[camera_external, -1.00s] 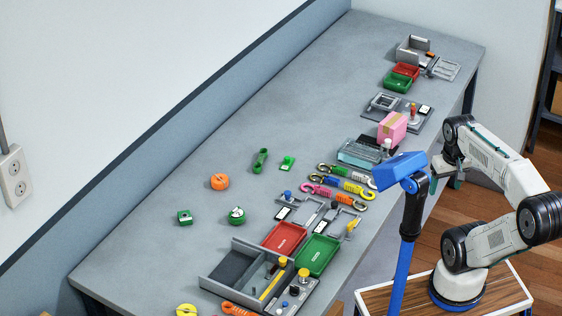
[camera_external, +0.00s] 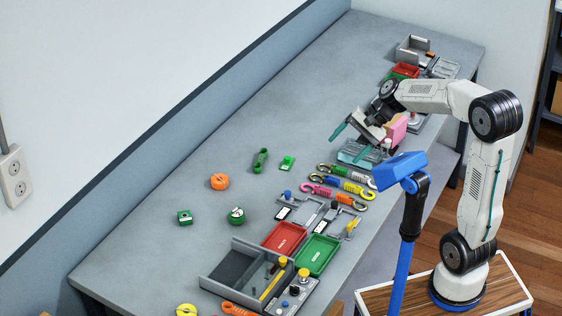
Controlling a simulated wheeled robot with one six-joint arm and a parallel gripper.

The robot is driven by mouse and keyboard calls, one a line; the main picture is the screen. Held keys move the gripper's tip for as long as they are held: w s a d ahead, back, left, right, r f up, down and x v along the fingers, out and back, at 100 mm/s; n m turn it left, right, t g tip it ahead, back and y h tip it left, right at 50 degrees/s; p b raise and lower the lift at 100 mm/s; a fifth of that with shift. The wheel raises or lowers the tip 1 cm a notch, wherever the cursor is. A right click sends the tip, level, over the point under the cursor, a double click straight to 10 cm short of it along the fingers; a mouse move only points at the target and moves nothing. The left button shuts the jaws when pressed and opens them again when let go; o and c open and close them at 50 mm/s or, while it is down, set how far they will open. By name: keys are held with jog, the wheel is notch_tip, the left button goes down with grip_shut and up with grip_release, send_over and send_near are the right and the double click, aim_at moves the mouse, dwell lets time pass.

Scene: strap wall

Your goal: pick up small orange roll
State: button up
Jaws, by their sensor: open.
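The small orange roll (camera_external: 219,181) lies on the grey table, left of the green strap pieces, with clear table around it. My gripper (camera_external: 352,141) is open and empty, with its two green fingers spread. It is in the air over the table's right part, to the right of the roll and well apart from it. It partly covers the pink box (camera_external: 397,130) and the clear tray behind it.
Green pieces (camera_external: 236,215) lie near the roll. Colored straps with hooks (camera_external: 338,190) lie between the roll and the arm. A red tray (camera_external: 285,239), a green tray (camera_external: 317,256) and a grey box stand at the front. A blue-headed post (camera_external: 402,168) stands beside my arm.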

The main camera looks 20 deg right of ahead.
jog(key=w+a+f+m+y, duration=0.2)
jog(key=w+a+f+m, duration=0.1)
jog(key=w+a, duration=0.4)
jog(key=w+a+f+m+y, duration=0.1)
jog(key=w+a+f+m, duration=0.25)
jog(key=w+a, duration=0.3)
jog(key=m+t+y, duration=0.1)
jog(key=m+t, duration=0.3)
jog(key=m, duration=0.5)
send_near(221, 179)
jog(key=x, duration=0.3)
jog(key=shift+d+f, duration=0.2)
jog(key=shift+f, duration=0.1)
jog(key=x, duration=0.7)
jog(key=shift+w+a+r, duration=0.15)
jog(key=shift+a+r, duration=0.05)
jog(key=shift+a, duration=0.25)
jog(key=c, duration=1.1)
